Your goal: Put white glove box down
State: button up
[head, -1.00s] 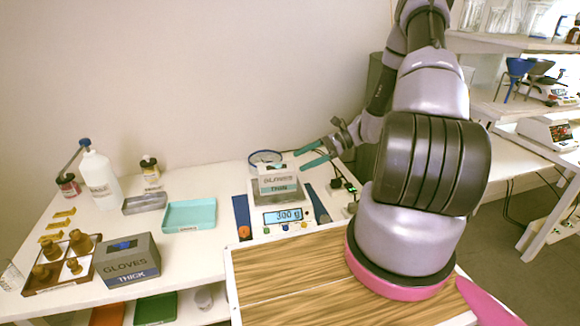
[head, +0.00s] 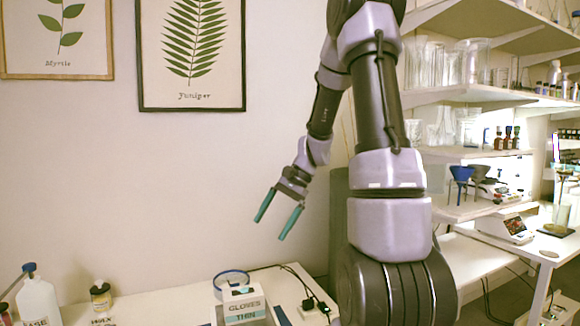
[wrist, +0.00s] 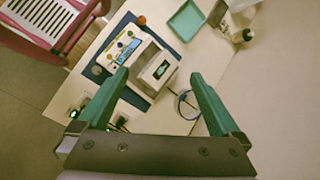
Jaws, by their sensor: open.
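The white glove box (head: 243,305), labelled GLOVES THIN, stands upright at the bottom of the head view. It also shows in the wrist view (wrist: 153,72), sitting on the scale (wrist: 117,55) beyond my fingertips. My gripper (head: 278,213) is open and empty, raised above and to the right of the box, fingers pointing down. The scale's lower part is cut off in the head view.
A white bottle with a blue cap (head: 38,300) and a small dark-capped bottle (head: 101,298) stand at the left. Black plugs and cables (head: 312,303) lie right of the box. A teal tray (wrist: 187,20) shows in the wrist view. Shelves with glassware (head: 450,62) are at the right.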

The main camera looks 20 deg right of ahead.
jog(key=s+a+r+n+t+h, duration=0.2)
jog(key=s+r+n+t+h, duration=0.2)
jog(key=s+r, duration=1.2)
notch_tip(320, 180, up, 2)
jog(key=n+t, duration=0.2)
jog(key=t, duration=0.1)
jog(key=shift+s+n+h, duration=0.15)
jog(key=shift+n+h, duration=0.15)
jog(key=shift+n, duration=0.1)
dwell(2.7)
